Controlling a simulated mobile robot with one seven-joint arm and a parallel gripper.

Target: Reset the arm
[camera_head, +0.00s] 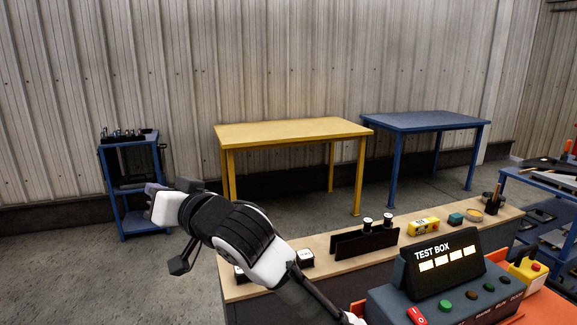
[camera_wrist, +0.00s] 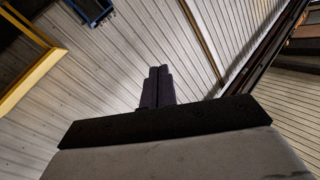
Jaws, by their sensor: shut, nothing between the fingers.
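My arm reaches up from the bottom of the head view toward the left, over the left end of the workbench. My gripper (camera_head: 152,188) is at its far end, raised and clear of the bench. In the wrist view my gripper's two dark fingers (camera_wrist: 157,86) stand side by side, closed together with nothing between them. Behind them this view shows the tilted corrugated wall and part of a yellow table frame. The gripper touches nothing that I can see.
A yellow table (camera_head: 290,132) and a blue table (camera_head: 425,121) stand behind. A blue cart (camera_head: 130,185) is at left. Open floor surrounds the gripper's side.

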